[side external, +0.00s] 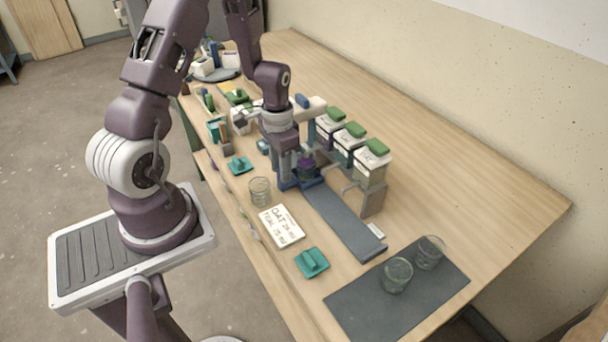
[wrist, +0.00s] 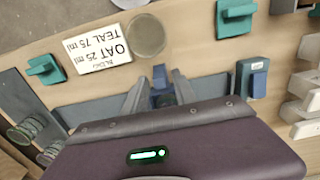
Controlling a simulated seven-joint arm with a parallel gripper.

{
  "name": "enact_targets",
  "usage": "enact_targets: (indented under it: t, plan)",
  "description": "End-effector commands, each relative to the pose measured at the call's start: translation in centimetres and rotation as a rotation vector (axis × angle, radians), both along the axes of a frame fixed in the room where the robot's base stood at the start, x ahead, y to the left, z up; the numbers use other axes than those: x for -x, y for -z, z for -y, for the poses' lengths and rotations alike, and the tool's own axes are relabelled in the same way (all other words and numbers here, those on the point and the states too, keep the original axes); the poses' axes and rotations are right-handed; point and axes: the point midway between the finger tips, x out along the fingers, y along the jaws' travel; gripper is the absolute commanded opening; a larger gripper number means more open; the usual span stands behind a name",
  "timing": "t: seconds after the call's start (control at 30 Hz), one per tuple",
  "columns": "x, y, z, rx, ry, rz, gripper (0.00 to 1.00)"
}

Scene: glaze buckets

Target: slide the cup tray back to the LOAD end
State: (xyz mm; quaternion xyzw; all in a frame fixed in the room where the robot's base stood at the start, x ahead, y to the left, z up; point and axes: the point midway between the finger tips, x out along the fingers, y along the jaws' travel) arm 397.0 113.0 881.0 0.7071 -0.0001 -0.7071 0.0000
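The blue cup tray (side external: 314,183) sits on a long dark grey track (side external: 345,222), at the track's far end by the dispenser row. A cup with dark contents (side external: 306,168) appears to stand on it, partly hidden by my gripper. My gripper (side external: 285,183) is down at the tray's near side. In the wrist view my two grey fingers (wrist: 159,82) stand on either side of a blue upright block, the tray's handle (wrist: 162,97). Whether they press on it is unclear. The track's near end, by a small white label (side external: 376,231), is empty.
Several green-lidded dispensers (side external: 355,142) stand along the track's far side. A glass (side external: 260,190), a white order card (side external: 282,227) and a teal block (side external: 312,262) lie on the near side. Two glasses (side external: 397,274) stand on a dark mat (side external: 350,308).

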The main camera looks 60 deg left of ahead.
Motion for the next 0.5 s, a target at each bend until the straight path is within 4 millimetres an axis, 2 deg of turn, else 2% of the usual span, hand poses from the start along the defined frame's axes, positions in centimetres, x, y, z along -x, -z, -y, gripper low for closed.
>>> enact_targets:
  t: [0.13,0.3,0.5]
  plan:
    - [-0.01,-0.02,-0.01,0.000,0.000,0.000,0.33]
    - [-0.02,-0.04,-0.01,0.000,0.000,0.000,0.00]
    - [-0.02,-0.05,0.24,0.000,0.001,0.000,0.00]
